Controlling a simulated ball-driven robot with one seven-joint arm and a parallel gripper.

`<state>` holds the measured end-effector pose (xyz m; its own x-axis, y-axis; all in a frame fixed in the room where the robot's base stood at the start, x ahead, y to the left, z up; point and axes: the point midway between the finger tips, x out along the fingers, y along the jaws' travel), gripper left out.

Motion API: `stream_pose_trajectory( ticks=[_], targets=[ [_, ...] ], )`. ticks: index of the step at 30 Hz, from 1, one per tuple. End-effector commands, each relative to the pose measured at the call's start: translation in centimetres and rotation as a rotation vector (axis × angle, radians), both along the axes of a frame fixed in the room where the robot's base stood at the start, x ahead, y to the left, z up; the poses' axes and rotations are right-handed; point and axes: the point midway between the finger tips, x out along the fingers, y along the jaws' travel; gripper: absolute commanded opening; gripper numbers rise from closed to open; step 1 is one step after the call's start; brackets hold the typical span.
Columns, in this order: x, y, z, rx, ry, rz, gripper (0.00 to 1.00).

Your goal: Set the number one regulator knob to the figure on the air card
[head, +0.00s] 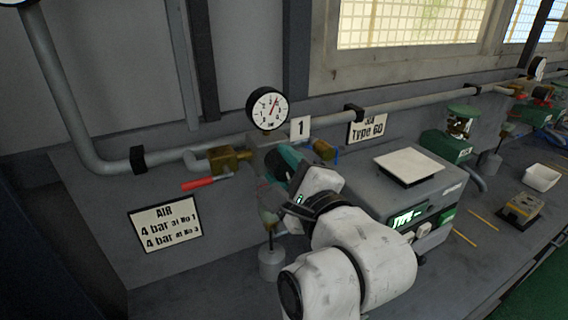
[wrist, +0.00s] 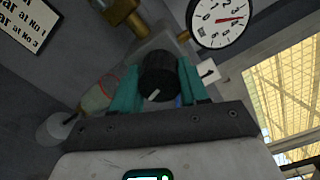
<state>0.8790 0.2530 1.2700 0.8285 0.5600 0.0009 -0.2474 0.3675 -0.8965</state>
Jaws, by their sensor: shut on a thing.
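The air card (head: 165,223) on the wall panel reads "4 bar at No 1" and "4 bar at No 3"; part of it shows in the wrist view (wrist: 28,22). The number one plate (head: 300,128) sits beside a round gauge (head: 268,109). The gauge also shows in the wrist view (wrist: 218,20), its red needle clear of the zero end; I cannot read its exact figure. My gripper (head: 284,166) covers the knob in the head view. In the wrist view, its teal fingers are shut on the black regulator knob (wrist: 157,76), which has a white mark.
A brass valve with a red lever (head: 198,183) is close left of my gripper. A grey box with a lit display (head: 408,219) stands close on the right.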

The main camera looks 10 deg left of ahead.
Motion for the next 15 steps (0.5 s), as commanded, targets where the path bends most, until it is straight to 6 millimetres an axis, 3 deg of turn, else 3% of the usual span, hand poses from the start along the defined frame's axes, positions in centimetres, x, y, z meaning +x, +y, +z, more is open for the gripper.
stream_pose_trajectory(
  ticks=[15],
  targets=[
    [0.07,-0.10,-0.17,0.240,0.166,-0.002,0.14]
  ],
)
